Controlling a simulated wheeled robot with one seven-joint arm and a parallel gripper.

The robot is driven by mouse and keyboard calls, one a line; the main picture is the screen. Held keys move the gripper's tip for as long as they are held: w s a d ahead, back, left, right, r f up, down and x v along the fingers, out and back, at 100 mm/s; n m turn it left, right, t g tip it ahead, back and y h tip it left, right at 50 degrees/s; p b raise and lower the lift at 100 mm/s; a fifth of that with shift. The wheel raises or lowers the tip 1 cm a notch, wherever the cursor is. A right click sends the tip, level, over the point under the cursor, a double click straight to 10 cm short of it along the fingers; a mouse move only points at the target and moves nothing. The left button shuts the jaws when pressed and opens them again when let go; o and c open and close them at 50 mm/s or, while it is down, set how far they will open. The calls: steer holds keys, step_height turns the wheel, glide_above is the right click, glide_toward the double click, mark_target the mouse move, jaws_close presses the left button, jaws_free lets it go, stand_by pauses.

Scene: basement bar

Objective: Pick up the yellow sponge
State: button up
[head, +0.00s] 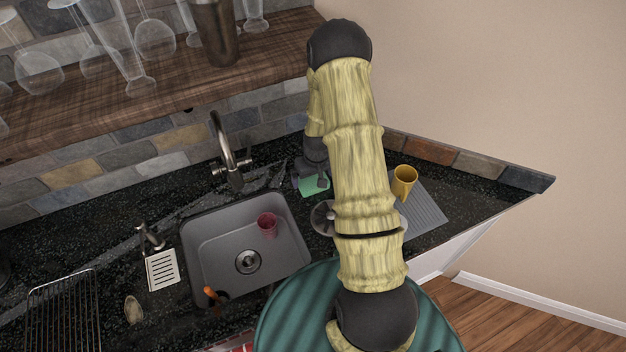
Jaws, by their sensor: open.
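A small green block (315,184) lies on the dark counter behind the sink's right corner. It may be the sponge, but I see only a green face and no clear yellow on it. My gripper (311,182) is pointed down right at this block, with its dark fingers open around or just above it. I cannot tell whether they touch it. My arm hides part of the counter to the right of the block.
The sink (205,240) holds a red cup (268,226) and an orange-handled tool (211,293). The faucet (226,155) stands left of my gripper. A wooden shelf (170,85) with glasses overhangs behind.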

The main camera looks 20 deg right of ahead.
mark_target(313, 181)
steer(key=shift+w+f, duration=0.15)
steer(key=shift+f, duration=0.9)
steer(key=c, duration=0.9)
steer(key=shift+o, duration=0.2)
steer(key=shift+r, duration=0.15)
step_height(313, 181, up, 10)
steer(key=b, duration=0.3)
